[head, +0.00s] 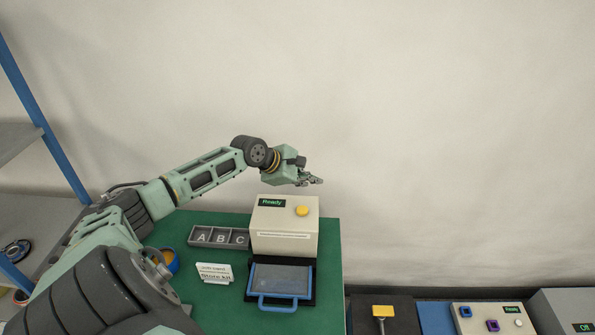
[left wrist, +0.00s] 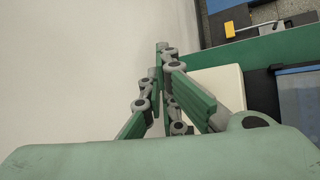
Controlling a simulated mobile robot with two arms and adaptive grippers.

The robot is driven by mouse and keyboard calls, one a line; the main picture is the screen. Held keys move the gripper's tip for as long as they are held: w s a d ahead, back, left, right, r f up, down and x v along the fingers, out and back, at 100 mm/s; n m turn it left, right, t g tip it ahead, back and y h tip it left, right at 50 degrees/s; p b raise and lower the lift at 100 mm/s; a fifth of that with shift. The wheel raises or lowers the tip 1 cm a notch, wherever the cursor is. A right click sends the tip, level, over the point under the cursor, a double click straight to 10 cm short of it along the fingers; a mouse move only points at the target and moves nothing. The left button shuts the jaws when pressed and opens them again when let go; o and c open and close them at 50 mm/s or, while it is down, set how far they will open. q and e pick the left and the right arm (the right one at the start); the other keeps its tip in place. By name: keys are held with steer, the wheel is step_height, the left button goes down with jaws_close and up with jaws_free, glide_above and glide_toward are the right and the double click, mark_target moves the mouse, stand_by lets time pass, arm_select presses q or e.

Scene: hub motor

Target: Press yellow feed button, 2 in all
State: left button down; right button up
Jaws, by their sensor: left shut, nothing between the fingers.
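The yellow feed button (head: 302,210) sits on the upper front of a cream box (head: 285,241) whose small display reads "Ready". My left gripper (head: 317,180) is shut and empty, above the button and a little to its right, apart from it in the head view. In the left wrist view, the closed fingers (left wrist: 162,48) point away from the camera, and part of the cream box (left wrist: 225,87) shows to their right. The button cannot be seen in that view. My right gripper is in neither view.
The box stands on a green table (head: 331,290). An A-B-C tray (head: 219,245), a sign (head: 214,273) and a blue-handled tray (head: 280,285) are nearby. Lower right are a yellow-headed tool (head: 382,311) and a panel with blue and purple parts (head: 492,312). A shelf stands left.

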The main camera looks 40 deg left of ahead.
arm_select(q)
steer(key=b, duration=0.5)
glide_above(307, 214)
step_height(307, 214, down, 6)
steer(key=shift+s+f, duration=0.1)
steer(key=shift+f, duration=0.45)
steer(key=shift+f+b, duration=0.3)
steer(key=shift+f, duration=0.55)
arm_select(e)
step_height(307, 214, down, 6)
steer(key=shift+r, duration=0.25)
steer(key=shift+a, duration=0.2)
arm_select(q)
steer(key=shift+f, duration=0.2)
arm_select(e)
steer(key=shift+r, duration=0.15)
